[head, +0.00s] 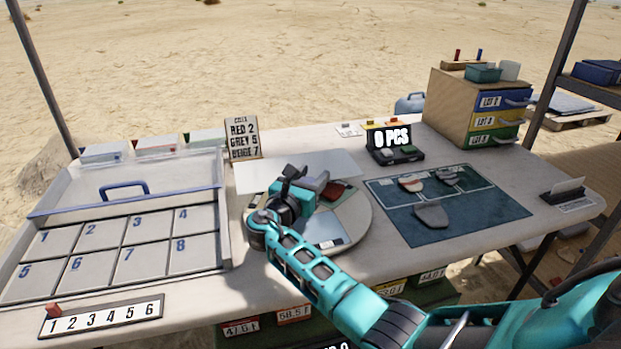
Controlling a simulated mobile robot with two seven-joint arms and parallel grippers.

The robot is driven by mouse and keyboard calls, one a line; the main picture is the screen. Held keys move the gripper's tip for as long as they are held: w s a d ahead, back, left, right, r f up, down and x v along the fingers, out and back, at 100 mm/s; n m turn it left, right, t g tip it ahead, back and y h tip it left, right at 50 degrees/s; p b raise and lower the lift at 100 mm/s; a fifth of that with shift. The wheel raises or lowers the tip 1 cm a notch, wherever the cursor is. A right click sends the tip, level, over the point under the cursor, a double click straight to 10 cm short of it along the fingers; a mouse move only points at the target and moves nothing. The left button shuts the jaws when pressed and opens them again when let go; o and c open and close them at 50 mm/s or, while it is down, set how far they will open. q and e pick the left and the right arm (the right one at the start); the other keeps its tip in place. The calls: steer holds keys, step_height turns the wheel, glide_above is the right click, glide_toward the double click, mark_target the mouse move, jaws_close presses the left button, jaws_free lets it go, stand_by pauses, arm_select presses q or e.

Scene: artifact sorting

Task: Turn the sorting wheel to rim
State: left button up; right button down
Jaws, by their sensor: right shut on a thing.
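The sorting wheel (352,216) is a round pale disc on the table, left of the blue mat. A grey-blue patch with a small label lies on its front part, and a dark red patch (335,190) shows at its back. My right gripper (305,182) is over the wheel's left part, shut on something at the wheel. The wrist hides what it holds, and I cannot tell which part it is. A clear sheet (300,165) stands or lies behind the gripper. My left gripper is out of view.
A numbered tray (226,235) fills the table's left. A blue mat (480,215) with several sherds lies right. A counter reading 0 PCS (392,140), a sign (243,138) and a drawer box (450,110) stand behind. A numbered strip (100,315) lies front left.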

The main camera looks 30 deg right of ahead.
steer(key=shift+m+g+h, duration=0.3)
steer(key=shift+g, duration=0.1)
steer(key=shift+f, duration=0.1)
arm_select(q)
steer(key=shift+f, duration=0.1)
arm_select(e)
steer(key=c, duration=0.6)
jaws_free()
steer(key=p+v, duration=0.2)
steer(key=v, duration=1)
steer(key=shift+s, duration=0.1)
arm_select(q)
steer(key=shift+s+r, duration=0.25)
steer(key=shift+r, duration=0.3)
arm_select(e)
steer(key=shift+s+a, duration=0.2)
steer(key=shift+a, duration=0.2)
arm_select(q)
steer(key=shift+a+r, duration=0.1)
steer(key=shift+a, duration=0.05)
